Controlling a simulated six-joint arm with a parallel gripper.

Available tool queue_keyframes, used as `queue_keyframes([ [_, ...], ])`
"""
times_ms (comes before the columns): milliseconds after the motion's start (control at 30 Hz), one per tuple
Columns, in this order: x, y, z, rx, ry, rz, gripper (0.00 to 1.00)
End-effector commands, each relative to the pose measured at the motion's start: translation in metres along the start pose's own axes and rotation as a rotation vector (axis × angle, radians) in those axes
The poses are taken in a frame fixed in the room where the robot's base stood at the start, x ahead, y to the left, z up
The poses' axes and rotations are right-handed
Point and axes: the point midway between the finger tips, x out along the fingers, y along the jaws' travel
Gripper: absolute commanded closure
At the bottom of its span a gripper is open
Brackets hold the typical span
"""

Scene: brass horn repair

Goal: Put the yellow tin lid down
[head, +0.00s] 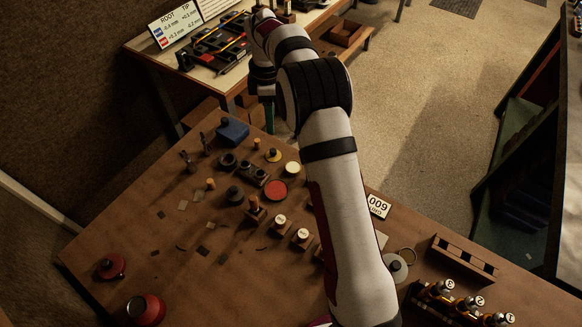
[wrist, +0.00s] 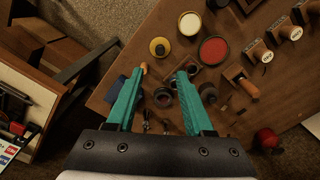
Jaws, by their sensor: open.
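The yellow tin lid (head: 273,157) is a small yellow disc with a dark knob. It rests on the brown workbench (head: 130,235) near its far edge, and it also shows in the wrist view (wrist: 159,47). I cannot tell whether anything lies beneath it. My gripper (wrist: 161,73) has two teal fingers, spread apart with nothing between them. In the wrist view the lid lies just beyond the fingertips, apart from them. In the head view my gripper (head: 269,118) hangs by the bench's far edge, partly hidden by my arm.
A cream-topped tin (head: 292,168) and a red disc (head: 275,190) stand near the lid. A blue box (head: 232,130), dark rings and wooden-handled pieces crowd the area to the left. A second table (head: 200,75) with tools stands behind. The bench's left part is fairly clear.

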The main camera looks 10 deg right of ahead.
Motion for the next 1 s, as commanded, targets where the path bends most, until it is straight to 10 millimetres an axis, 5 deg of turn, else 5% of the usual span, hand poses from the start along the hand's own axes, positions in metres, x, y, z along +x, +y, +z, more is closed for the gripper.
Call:
queue_keyframes([
  [67,-0.008,-0.005,0.002,0.036,0.003,0.000,0.48],
  [167,-0.045,-0.036,0.010,0.238,0.021,-0.004,0.48],
  [300,-0.108,-0.140,0.032,0.766,0.056,-0.038,0.48],
  [367,-0.121,-0.195,0.042,1.014,0.067,-0.061,0.48],
  [500,-0.116,-0.310,0.058,1.525,0.075,-0.122,0.48],
  [600,-0.099,-0.360,0.064,1.758,0.070,-0.156,0.48],
  [733,-0.087,-0.385,0.066,1.885,0.064,-0.174,0.48],
  [1000,-0.087,-0.386,0.066,1.893,0.061,-0.176,0.48],
])
